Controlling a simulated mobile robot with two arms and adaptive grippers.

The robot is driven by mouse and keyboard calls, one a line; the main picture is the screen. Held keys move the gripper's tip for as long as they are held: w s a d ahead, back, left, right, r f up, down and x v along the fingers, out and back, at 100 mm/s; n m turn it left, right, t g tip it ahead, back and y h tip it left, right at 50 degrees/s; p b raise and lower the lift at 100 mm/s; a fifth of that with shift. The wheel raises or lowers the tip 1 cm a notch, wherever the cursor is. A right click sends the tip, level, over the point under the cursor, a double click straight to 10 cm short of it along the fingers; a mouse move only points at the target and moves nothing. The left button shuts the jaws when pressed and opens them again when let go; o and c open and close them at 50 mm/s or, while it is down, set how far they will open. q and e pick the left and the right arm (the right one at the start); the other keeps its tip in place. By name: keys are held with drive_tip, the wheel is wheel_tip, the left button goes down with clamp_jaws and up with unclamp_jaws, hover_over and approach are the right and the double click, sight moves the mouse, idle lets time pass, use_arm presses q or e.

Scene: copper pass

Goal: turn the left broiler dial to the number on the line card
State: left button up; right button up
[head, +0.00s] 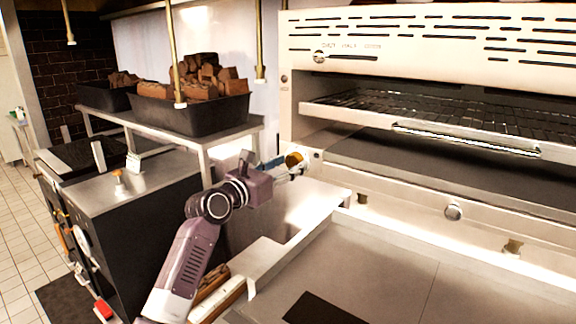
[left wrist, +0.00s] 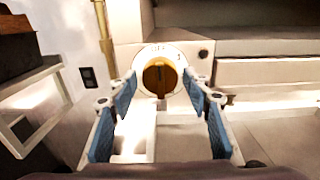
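The left broiler dial (left wrist: 158,77) is a brass knob with a grip bar standing roughly upright, on a round pale plate with small marks too blurred to read. In the head view the brass dial (head: 294,159) sits at the broiler's lower left corner. My left gripper (left wrist: 160,88) is open, its blue-padded fingers on either side of the dial as seen from the wrist. I cannot tell whether they touch it. In the head view the left gripper (head: 284,168) is right at the dial and partly covers it. I cannot make out a line card. My right gripper is out of view.
The broiler (head: 420,40) with its wire rack (head: 450,115) fills the right. A steel shelf (head: 228,131) with black bins (head: 195,112) of brown chunks stands left of my gripper. A steel counter (head: 400,265) lies below.

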use_arm(q)
drive_tip(key=c, duration=0.8)
